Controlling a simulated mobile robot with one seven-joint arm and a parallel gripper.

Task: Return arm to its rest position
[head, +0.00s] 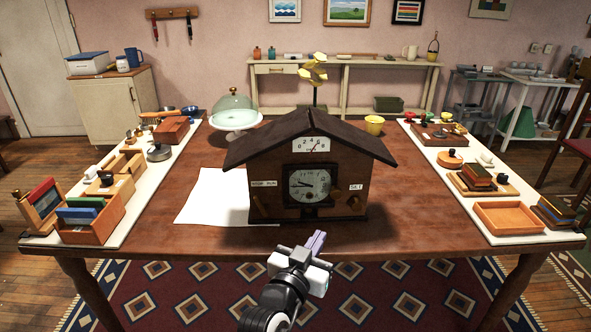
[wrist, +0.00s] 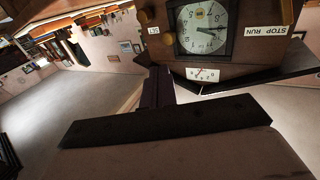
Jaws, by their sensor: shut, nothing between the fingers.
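My gripper (head: 317,240) is shut and empty, with pale purple fingers, in front of the table's near edge. It is below the house-shaped wooden clock (head: 265,180) and appears apart from it. In the wrist view the clock's face (wrist: 203,28) appears upside down near the top, with a small dial (wrist: 203,74) below it and a "STOP RUN" label (wrist: 265,31) to its right.
The wooden table (head: 420,215) holds a white sheet (head: 212,198), a glass-domed stand (head: 235,112) and a yellow cup (head: 374,124). Boxes and small items line the white left strip (head: 110,232) and right strip (head: 462,216). A patterned rug (head: 400,290) lies below.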

